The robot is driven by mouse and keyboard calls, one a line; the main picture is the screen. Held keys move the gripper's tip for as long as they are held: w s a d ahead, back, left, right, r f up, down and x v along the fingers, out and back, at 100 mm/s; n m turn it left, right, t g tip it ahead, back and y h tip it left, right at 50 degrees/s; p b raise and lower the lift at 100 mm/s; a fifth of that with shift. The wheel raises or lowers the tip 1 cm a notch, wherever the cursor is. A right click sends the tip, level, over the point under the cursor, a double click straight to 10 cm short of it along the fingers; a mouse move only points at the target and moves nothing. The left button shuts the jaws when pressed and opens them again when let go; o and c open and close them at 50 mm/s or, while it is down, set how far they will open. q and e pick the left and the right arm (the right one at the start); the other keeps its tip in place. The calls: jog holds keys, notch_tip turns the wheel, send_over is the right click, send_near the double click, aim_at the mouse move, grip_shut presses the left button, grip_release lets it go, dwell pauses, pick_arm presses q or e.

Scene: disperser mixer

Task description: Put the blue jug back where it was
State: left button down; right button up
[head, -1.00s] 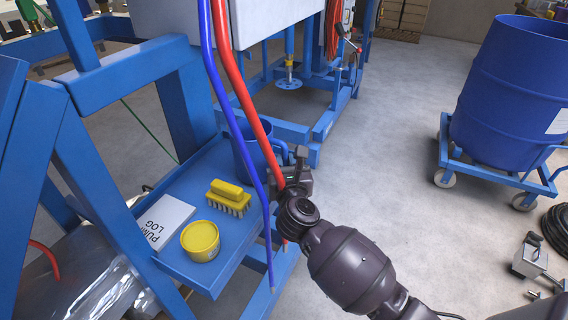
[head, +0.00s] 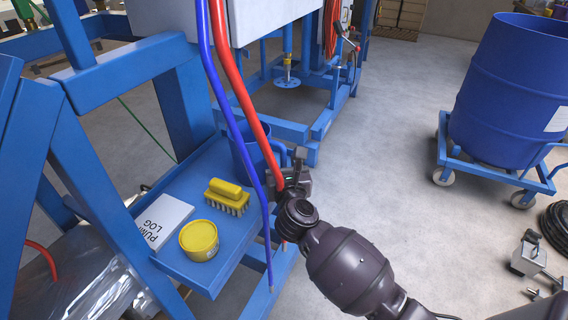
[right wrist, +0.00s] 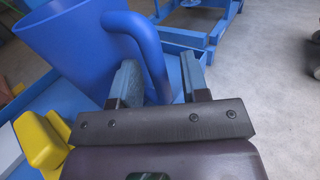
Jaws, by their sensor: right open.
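The blue jug (head: 258,160) stands upright at the far end of the blue shelf, partly hidden behind a red and a blue hose. In the right wrist view the jug (right wrist: 75,45) fills the upper left, with its handle (right wrist: 152,52) on the right side. My right gripper (head: 297,172) is at the handle. In the right wrist view my right gripper (right wrist: 160,82) is open, with one finger on each side of the lower handle. I cannot tell whether either finger touches it. My left gripper is not in view.
The blue shelf (head: 178,178) also holds a yellow brush (head: 228,196), a yellow tub (head: 199,240) and a pump log (head: 160,220). The red hose (head: 240,88) and blue hose (head: 222,98) hang close in front of the jug. A blue drum (head: 508,90) stands on a dolly at right; floor between is clear.

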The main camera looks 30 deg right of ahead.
jog(key=shift+r, duration=0.7)
pick_arm(q)
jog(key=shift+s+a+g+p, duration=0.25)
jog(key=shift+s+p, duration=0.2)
jog(key=shift+p, duration=0.45)
pick_arm(e)
jog(key=v, duration=1.2)
jog(key=shift+f, duration=0.25)
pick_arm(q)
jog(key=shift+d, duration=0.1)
